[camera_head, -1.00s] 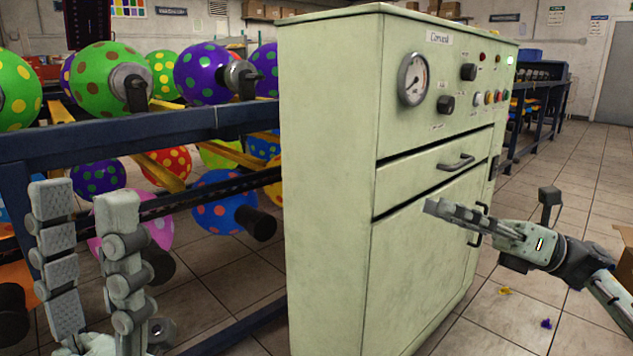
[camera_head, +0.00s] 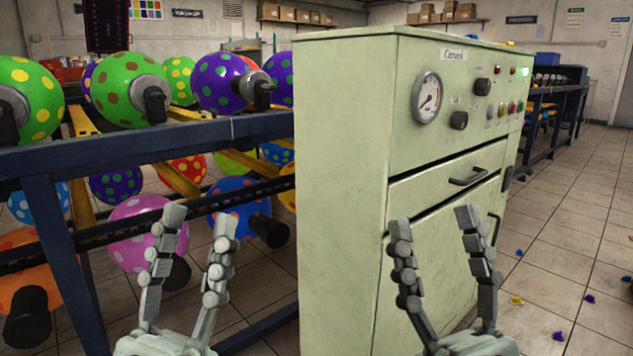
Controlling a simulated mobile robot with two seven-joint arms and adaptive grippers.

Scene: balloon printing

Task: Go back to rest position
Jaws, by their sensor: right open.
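My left gripper (camera_head: 198,226) points upward at the lower left, its two jointed fingers apart with nothing between them. It shows in front of the balloon rack. My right gripper (camera_head: 433,217) points upward at the lower middle, its fingers spread wide and empty. It shows in front of the pale green control cabinet (camera_head: 345,180), covering part of the lower door. I cannot tell how far either gripper is from what lies behind it.
A dark blue rack (camera_head: 120,148) with spotted balloons (camera_head: 128,88) fills the left. The cabinet has a gauge (camera_head: 426,97), knobs and a drawer handle (camera_head: 468,177). Small coloured scraps (camera_head: 558,336) lie on the tiled floor at right, which is otherwise largely open.

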